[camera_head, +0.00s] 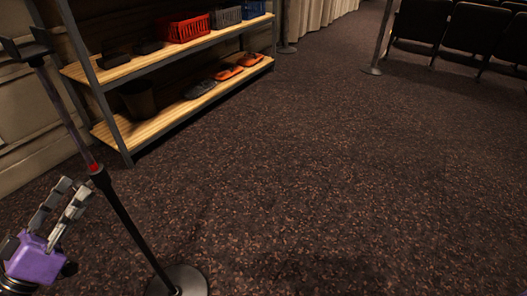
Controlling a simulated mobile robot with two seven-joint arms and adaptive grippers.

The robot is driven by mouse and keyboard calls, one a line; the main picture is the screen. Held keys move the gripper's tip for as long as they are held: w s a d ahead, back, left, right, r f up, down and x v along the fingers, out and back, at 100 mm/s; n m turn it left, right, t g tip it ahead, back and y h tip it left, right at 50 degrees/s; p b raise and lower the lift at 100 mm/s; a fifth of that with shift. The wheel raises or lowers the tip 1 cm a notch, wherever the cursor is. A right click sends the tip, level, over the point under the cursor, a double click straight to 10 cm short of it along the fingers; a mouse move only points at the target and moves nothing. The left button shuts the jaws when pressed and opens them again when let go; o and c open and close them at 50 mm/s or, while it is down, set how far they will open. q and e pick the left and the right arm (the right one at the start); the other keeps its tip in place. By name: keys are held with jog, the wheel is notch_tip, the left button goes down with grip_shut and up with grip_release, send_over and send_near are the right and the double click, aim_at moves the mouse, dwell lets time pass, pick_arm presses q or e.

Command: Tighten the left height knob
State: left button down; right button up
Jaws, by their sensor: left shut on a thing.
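A thin stand with a grey upper pole (63,110) and a black lower pole (134,229) leans across the left of the head view. A black collar (100,178) joins the poles, just below a short red band (93,166). The height knob is at this collar, too small and covered to make out clearly. My left gripper (78,187), with a purple body and grey fingers, comes in at the lower left. Its fingertips are at the collar's left side, shut on the knob with a visible gap between the fingers. My right gripper is out of view.
The stand's round base (190,283) rests on the dark speckled carpet (350,180). A wooden shelf unit (165,125) with baskets and shoes stands behind, along the wall. Dark chairs (450,30) are at the far right. The middle floor is clear.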

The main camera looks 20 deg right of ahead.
pick_arm(q)
jog(key=shift+w+a+f+m+g+h+b, duration=0.15)
jog(key=shift+m+g+h+b, duration=0.55)
jog(key=shift+m+g, duration=2.15)
jog(key=shift+w+f+m+g+h+b, duration=0.15)
jog(key=shift+m+g+h+b, duration=0.4)
jog(key=shift+m, duration=4.4)
jog(key=shift+w+a+m+g+h+b, duration=0.25)
jog(key=shift+m+g+b, duration=1.25)
jog(key=shift+m, duration=2.4)
jog(key=shift+s+d+g+p, duration=0.1)
jog(key=shift+d+g+p, duration=0.05)
jog(key=shift+g+p, duration=0.2)
